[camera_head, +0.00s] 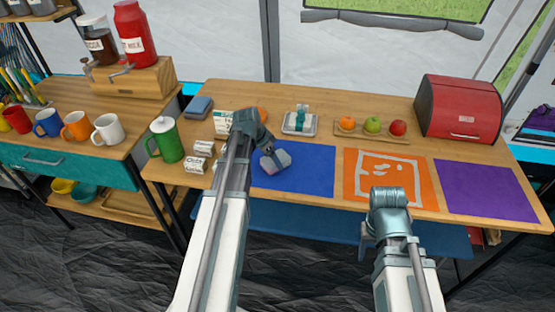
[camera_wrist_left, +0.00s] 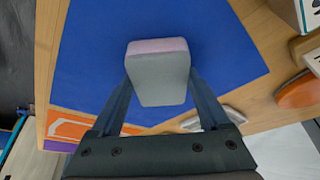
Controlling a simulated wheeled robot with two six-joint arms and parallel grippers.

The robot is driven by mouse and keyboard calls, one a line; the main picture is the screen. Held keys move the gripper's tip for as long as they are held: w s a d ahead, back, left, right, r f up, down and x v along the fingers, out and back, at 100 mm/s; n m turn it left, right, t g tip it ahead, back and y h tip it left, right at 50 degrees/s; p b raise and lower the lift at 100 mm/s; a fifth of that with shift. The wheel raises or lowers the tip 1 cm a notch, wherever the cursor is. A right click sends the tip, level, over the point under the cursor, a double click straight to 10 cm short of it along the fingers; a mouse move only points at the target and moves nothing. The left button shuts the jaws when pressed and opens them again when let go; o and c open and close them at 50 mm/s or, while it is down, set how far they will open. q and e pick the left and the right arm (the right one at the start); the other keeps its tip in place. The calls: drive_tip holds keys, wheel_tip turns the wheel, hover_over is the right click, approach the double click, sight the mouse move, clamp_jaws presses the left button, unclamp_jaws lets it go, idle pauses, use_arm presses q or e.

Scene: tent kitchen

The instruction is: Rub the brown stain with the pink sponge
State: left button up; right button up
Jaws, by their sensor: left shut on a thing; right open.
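The pink sponge (camera_head: 275,161) is a block with a pale pink edge and a grey face. My left gripper (camera_head: 270,157) is shut on it, with one finger on each side in the left wrist view (camera_wrist_left: 160,82). The sponge is over the blue mat (camera_head: 308,182); I cannot tell whether it touches it. I see no brown stain on the visible parts of the mats; the sponge and left arm hide part of the blue one. My right gripper (camera_head: 388,194) is open and empty, at the front edge of the table near the orange mat (camera_head: 424,190).
The orange mat bears pale markings; a purple mat (camera_head: 487,188) lies right of it. Behind are a tray of fruit (camera_head: 345,132), a red bread box (camera_head: 461,108) and a small tray (camera_head: 291,130). A green pot (camera_head: 166,140) and small boxes (camera_head: 195,166) stand left.

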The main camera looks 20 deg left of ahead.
sight(291, 167)
use_arm(q)
drive_tip(key=shift+s+a, duration=0.15)
drive_tip(key=shift+a, duration=0.55)
drive_tip(key=shift+s+a, duration=0.15)
drive_tip(key=shift+a, duration=0.5)
drive_tip(key=shift+d+f, duration=0.1)
drive_tip(key=shift+d, duration=0.1)
drive_tip(key=shift+d, duration=0.25)
drive_tip(key=shift+w+d, duration=0.25)
drive_tip(key=shift+d, duration=0.6)
drive_tip(key=shift+w+d, duration=0.25)
drive_tip(key=shift+d, duration=0.55)
drive_tip(key=shift+w+d, duration=0.2)
drive_tip(key=shift+d, duration=0.75)
drive_tip(key=shift+w+d, duration=0.2)
drive_tip(key=shift+d, duration=0.7)
